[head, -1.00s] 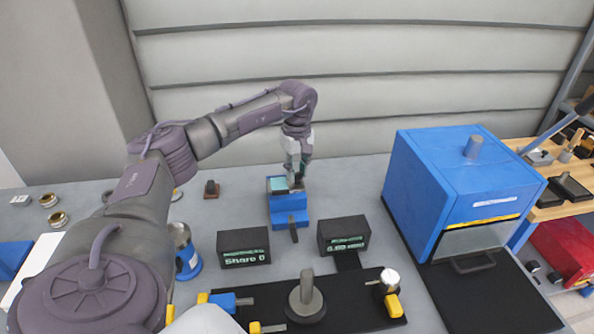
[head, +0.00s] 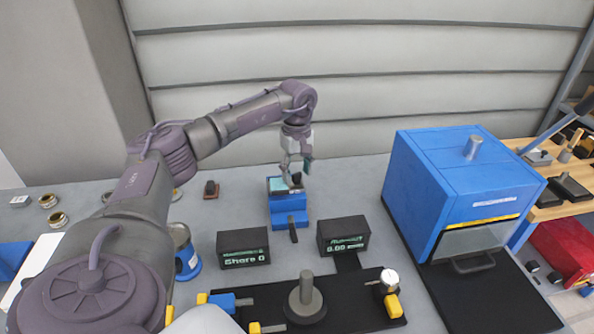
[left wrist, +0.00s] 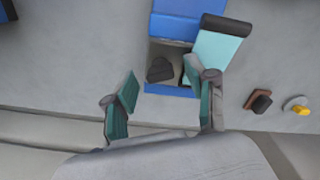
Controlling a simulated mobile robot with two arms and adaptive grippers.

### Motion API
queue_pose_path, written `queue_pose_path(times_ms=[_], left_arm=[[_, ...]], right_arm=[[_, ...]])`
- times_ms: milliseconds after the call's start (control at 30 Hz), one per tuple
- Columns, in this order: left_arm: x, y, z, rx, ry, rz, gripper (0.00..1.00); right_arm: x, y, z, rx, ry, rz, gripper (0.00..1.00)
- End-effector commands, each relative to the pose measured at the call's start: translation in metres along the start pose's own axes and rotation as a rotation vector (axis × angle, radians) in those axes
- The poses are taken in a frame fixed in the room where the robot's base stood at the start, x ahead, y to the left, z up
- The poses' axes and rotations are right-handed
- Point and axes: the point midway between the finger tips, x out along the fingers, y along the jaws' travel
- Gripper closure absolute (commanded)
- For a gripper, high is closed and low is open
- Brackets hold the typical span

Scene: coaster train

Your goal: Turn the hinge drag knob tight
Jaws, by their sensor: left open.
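A small blue fixture (head: 289,203) stands at the back middle of the bench, with a pale teal plate (head: 277,184) on top and a dark lever at its front. A dark knob (head: 297,178) shows on its top, which I take for the hinge drag knob. My left gripper (head: 295,173) is over the fixture, pointing down with its fingers apart. In the left wrist view the knob (left wrist: 160,70) lies between and beyond the open fingers (left wrist: 160,78), and nothing is held. The teal plate (left wrist: 217,50) is close to one finger. My right gripper is not in view.
Two dark display boxes (head: 243,248) (head: 343,236) stand in front of the fixture. A large blue oven-like box (head: 465,190) is to the right. A black mat (head: 350,308) with a grey post and clamps lies in front. A dark block (head: 210,189) is left of the fixture.

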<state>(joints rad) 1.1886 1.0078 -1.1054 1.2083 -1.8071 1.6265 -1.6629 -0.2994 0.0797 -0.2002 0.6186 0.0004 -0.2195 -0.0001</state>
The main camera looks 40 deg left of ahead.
Motion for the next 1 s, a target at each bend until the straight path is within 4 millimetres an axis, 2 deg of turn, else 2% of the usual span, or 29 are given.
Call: queue_pose_path(times_ms=[167, 400, 600, 767, 1000], left_arm=[[-0.021, 0.001, 0.0, 0.0, 0.001, 0.005, 0.44], [-0.073, 0.001, 0.0, 0.0, 0.001, 0.006, 0.44], [-0.106, 0.001, 0.0, 0.0, 0.0, 0.004, 0.44], [-0.117, 0.001, 0.0, 0.001, 0.0, 0.002, 0.44], [-0.119, 0.0, 0.0, 0.001, 0.0, 0.001, 0.44]], right_arm=[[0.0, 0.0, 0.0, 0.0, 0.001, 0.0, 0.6], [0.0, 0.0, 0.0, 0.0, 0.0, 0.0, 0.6], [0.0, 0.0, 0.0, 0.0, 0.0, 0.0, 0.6], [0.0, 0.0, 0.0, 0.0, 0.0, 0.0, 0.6], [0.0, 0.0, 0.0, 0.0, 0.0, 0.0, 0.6]])
